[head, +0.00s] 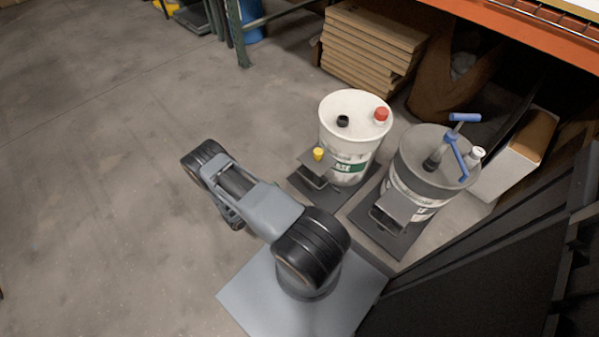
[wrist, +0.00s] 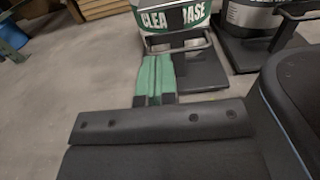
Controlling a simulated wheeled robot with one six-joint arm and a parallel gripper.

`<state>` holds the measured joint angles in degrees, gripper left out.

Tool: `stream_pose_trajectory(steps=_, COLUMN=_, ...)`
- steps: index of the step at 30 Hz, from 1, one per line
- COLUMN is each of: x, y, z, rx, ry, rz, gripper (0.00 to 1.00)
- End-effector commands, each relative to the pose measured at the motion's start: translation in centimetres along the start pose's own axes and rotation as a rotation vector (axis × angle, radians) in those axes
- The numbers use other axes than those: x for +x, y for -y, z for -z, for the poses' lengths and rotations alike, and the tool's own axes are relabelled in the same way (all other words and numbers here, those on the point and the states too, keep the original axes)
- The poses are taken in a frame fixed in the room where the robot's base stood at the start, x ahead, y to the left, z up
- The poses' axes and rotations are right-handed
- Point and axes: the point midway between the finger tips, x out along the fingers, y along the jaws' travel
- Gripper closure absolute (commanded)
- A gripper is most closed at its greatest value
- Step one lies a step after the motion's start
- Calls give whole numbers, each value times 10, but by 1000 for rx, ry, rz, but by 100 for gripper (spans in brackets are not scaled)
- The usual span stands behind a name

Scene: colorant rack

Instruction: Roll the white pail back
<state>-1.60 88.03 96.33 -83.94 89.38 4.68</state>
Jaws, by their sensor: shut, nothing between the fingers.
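The white pail (head: 340,108) has a black cap, a red cap and a green label. It stands upright on a dark low base (head: 350,199) with a handle at its front. In the wrist view, the pail's lower side (wrist: 172,14) reads "CLEA… BASE", and the base (wrist: 203,77) has a thin bar handle (wrist: 207,44) in front. My gripper (wrist: 157,58) shows green fingers, shut together and empty. The fingertips are close to the left part of that handle; I cannot tell whether they touch it. In the head view my arm is left of the pail, and the fingers cannot be made out.
A grey-topped pail (head: 418,150) with a blue-handled pump (head: 459,145) stands on its own base close on the right. Stacked boards (head: 365,50) and an orange rack beam (head: 530,35) lie behind. A dark panel is at right. Open concrete floor (head: 100,150) spreads left.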

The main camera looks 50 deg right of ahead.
Motion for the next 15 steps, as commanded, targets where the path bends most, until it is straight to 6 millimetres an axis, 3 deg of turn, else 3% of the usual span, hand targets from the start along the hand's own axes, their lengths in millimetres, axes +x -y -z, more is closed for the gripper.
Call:
stream_pose_trajectory(steps=5, x=21, y=2, z=6, rx=-7, ry=4, rz=-4, gripper=100)
stream_pose_trajectory(steps=15, x=86, y=2, z=6, rx=-4, ry=4, rz=-1, gripper=100)
